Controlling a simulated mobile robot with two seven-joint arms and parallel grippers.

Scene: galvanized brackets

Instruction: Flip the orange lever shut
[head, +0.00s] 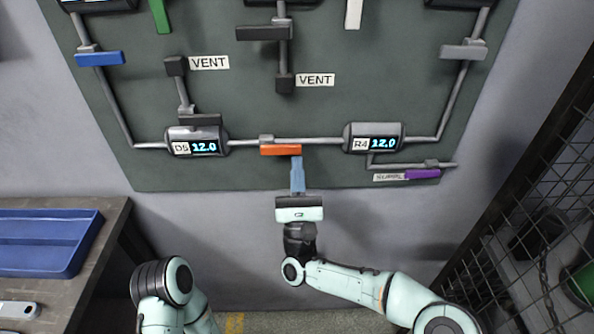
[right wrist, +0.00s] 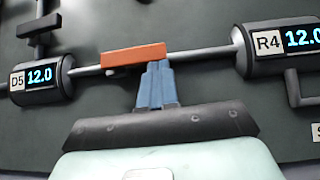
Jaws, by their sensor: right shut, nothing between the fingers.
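The orange lever (head: 281,150) sits on the horizontal pipe between the D5 gauge (head: 197,142) and the R4 gauge (head: 374,138). Its handle lies along the pipe. It also shows in the right wrist view (right wrist: 133,55). My right gripper (head: 297,160) is shut, with its blue fingers together and nothing between them. The fingertips are just below the right end of the orange handle, and I cannot tell whether they touch it. The tips also show in the right wrist view (right wrist: 157,68). My left gripper is not in view; only part of my left arm shows at the lower left.
The dark panel carries other levers: blue (head: 100,59), purple (head: 422,174), grey (head: 463,52) and black (head: 264,33). Both gauges read 12.0. A bench with a blue tray (head: 40,270) stands at left. A mesh fence (head: 545,180) stands at right.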

